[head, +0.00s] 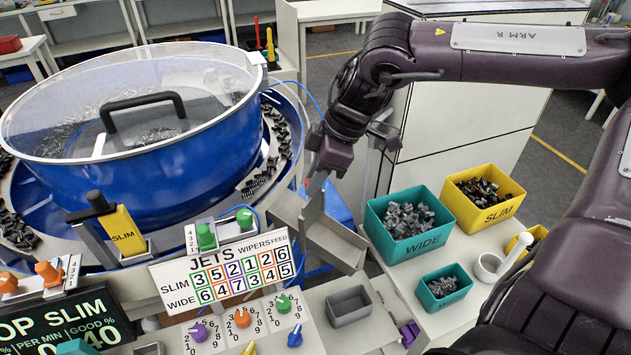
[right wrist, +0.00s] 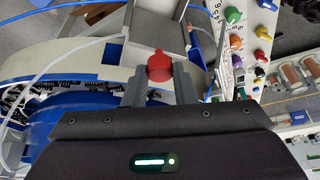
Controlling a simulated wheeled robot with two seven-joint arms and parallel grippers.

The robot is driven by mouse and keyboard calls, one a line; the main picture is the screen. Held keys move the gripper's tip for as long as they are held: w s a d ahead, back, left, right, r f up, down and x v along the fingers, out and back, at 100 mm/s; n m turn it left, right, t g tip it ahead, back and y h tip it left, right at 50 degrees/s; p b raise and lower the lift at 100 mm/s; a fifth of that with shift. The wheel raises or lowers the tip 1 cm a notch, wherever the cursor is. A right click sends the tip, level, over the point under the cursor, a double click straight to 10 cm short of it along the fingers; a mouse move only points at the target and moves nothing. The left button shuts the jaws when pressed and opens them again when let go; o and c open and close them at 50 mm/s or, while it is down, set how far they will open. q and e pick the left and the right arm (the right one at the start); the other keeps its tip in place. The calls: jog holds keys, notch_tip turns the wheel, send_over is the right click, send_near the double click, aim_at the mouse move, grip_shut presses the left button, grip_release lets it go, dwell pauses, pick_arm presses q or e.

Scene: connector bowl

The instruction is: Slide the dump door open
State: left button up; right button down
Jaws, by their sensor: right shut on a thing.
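My right gripper (head: 316,186) reaches down from the upper right to the chute beside the blue bowl. In the right wrist view its two grey fingers (right wrist: 160,72) are shut on a red knob (right wrist: 159,66). The knob sits at the near end of a grey metal chute (right wrist: 158,22), which also shows in the head view (head: 335,238). My left gripper is not in view.
The blue feeder bowl (head: 190,165) with a clear lid stands left. A number board (head: 222,275) and coloured dials are in front.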

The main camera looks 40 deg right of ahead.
jog(key=shift+r, duration=0.2)
jog(key=c, duration=1.5)
grip_release()
jog(key=shift+o, duration=0.2)
jog(key=b+v, duration=0.1)
jog(key=v, duration=0.6)
jog(key=shift+r, duration=0.4)
